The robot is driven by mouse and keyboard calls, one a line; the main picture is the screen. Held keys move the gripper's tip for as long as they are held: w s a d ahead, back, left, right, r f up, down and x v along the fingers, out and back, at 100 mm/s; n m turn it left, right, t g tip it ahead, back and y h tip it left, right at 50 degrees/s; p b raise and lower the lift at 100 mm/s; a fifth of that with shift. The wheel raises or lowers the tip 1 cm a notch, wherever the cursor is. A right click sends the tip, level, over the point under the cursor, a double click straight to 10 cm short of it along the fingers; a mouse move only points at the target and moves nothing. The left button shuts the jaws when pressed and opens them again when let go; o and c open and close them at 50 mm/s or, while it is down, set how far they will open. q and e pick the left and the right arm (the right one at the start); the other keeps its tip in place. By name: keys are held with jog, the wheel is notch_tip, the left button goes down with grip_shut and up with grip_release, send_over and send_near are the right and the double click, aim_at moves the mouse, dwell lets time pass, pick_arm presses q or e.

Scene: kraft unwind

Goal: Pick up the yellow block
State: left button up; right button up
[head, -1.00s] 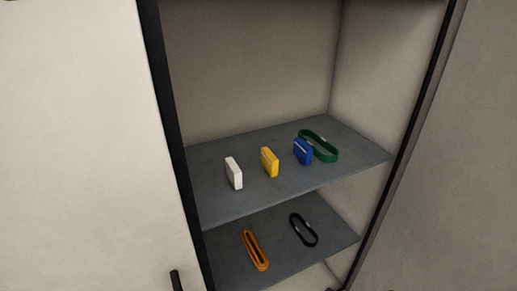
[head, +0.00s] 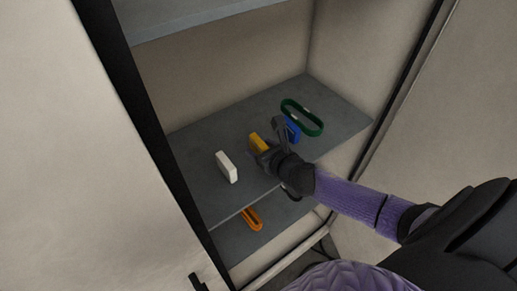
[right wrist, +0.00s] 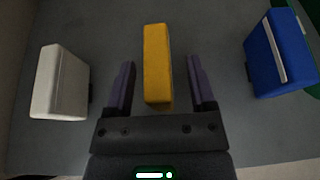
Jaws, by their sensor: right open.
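The yellow block (head: 258,143) stands on the upper grey shelf (head: 203,190) of the cabinet, between a white block and a blue one. My right gripper (head: 266,142) reaches in from the right and hides part of the yellow block in the head view. In the right wrist view the yellow block (right wrist: 157,65) stands upright between the two open fingers of the right gripper (right wrist: 158,88), with a gap on each side. The fingers lie alongside its near part. My left gripper is not in view.
The white block (head: 226,167) stands left of the yellow one. The blue block (head: 292,130) and a green ring (head: 302,117) are to the right, close to my gripper. An orange loop (head: 252,218) lies on the lower shelf. The cabinet's dark frame (head: 145,130) bounds the left side.

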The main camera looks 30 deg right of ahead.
jog(key=shift+w+f, duration=0.3)
jog(key=shift+w, duration=0.3)
grip_shut()
jog(key=shift+r, duration=0.15)
